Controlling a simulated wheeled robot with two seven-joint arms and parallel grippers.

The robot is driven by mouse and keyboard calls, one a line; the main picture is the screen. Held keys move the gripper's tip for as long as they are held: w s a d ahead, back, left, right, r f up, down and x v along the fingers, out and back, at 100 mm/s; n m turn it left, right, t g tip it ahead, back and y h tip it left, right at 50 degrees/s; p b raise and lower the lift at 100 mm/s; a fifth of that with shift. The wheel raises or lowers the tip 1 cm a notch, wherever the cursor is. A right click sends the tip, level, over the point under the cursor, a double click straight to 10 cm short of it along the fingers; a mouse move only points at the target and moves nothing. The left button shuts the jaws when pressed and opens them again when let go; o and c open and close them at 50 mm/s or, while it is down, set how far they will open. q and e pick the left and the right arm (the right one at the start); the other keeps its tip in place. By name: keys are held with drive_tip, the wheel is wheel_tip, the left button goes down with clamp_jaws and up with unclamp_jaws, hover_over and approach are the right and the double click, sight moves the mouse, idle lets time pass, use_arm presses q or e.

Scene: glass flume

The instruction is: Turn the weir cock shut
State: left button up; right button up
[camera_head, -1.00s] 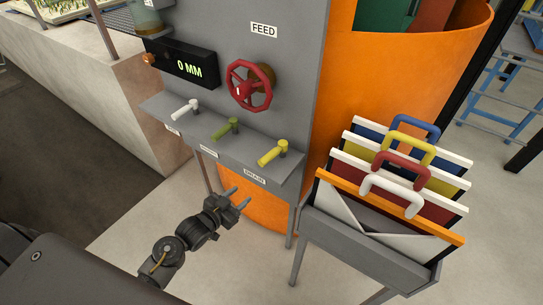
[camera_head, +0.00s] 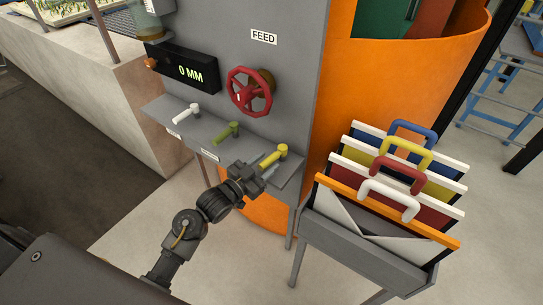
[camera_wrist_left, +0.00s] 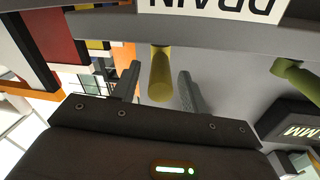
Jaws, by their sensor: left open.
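Three cocks stand in a row on the grey ledge: a white one (camera_head: 185,113), a green one (camera_head: 226,132) and a yellow one (camera_head: 273,157). The labels under the white and green cocks are too small to read, so I cannot tell which is the weir cock. The label (camera_wrist_left: 215,8) by the yellow cock reads DRAIN, upside down in the left wrist view. My left gripper (camera_head: 262,174) is open at the yellow cock. In the left wrist view its fingers lie on either side of the yellow handle (camera_wrist_left: 160,75), with gaps showing. My right gripper is not in view.
A red handwheel (camera_head: 249,92) under a FEED sign and a display (camera_head: 182,68) reading 0 MM sit above the ledge (camera_head: 200,140). A grey rack (camera_head: 350,250) of handled coloured boards stands close to the right. An orange curved wall is behind.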

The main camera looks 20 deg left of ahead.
sight(277, 155)
use_arm(q)
drive_tip(key=shift+x, duration=1.55)
clamp_jaws()
